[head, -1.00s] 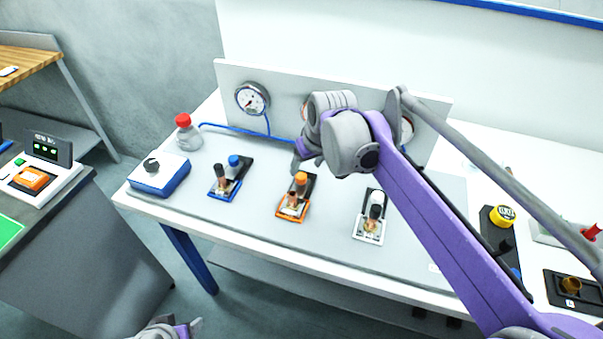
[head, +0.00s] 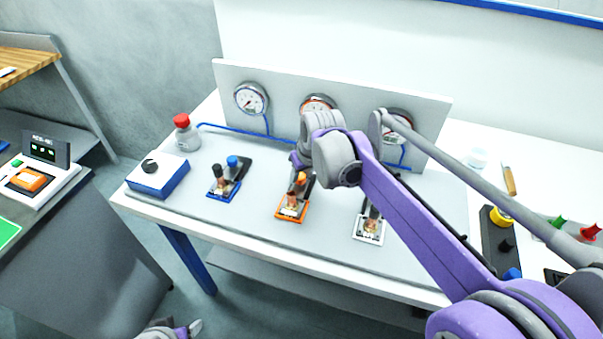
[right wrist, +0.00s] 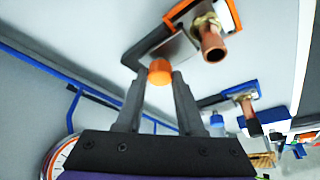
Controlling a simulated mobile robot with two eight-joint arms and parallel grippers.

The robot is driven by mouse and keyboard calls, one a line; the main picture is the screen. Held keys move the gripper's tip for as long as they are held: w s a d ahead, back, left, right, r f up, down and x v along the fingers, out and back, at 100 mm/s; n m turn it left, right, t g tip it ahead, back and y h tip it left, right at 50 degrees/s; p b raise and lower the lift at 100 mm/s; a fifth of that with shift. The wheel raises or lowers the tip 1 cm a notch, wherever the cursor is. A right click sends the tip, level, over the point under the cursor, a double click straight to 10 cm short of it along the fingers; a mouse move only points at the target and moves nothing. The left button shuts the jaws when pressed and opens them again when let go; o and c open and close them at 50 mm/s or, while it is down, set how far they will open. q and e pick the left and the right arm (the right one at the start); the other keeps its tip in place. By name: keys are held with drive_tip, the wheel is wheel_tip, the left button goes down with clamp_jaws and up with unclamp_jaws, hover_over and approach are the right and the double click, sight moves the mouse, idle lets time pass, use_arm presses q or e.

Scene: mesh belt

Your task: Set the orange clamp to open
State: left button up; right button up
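The orange clamp (head: 291,211) is on the grey mat, in the middle of a row of three clamps. It has an orange-edged base, a copper-coloured post and a dark lever with an orange cap. My right gripper (head: 299,162) is at the lever's far end. In the right wrist view its two fingers (right wrist: 158,80) stand apart with the orange cap (right wrist: 160,72) between their tips; I cannot tell if they touch it. The copper post (right wrist: 212,45) is beyond the cap. My left gripper (head: 187,329) shows only partly at the bottom edge, away from the clamps.
The blue clamp (head: 222,195) is left of the orange one, the white clamp (head: 368,232) right, partly behind my right arm. A gauge panel (head: 285,90) stands close behind.

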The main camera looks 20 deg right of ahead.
clamp_jaws()
idle(0.9)
